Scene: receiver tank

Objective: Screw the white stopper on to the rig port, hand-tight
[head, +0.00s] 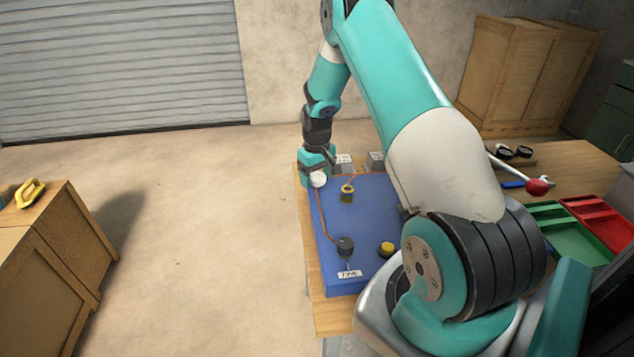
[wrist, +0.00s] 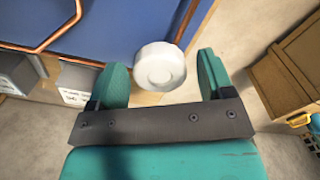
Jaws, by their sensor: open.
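The white stopper (head: 318,179) is a round white cap at the far left corner of the blue rig board (head: 328,215). In the wrist view the stopper (wrist: 160,66) shows its round face with a shallow recess, at the board's edge. My gripper (head: 316,163) is at the stopper, at the far end of the board. In the wrist view my gripper (wrist: 162,60) is open, with one teal finger on each side of the stopper and visible gaps to both. The port is not clearly visible; I cannot tell whether the stopper is seated on it.
Copper pipe (head: 319,220) runs along the board past a yellow fitting (head: 347,192), a dark knob (head: 345,245) and a yellow button (head: 386,249). Grey boxes (head: 375,160) stand behind. A red-knobbed lever (head: 538,187) and a green tray (head: 572,238) are right.

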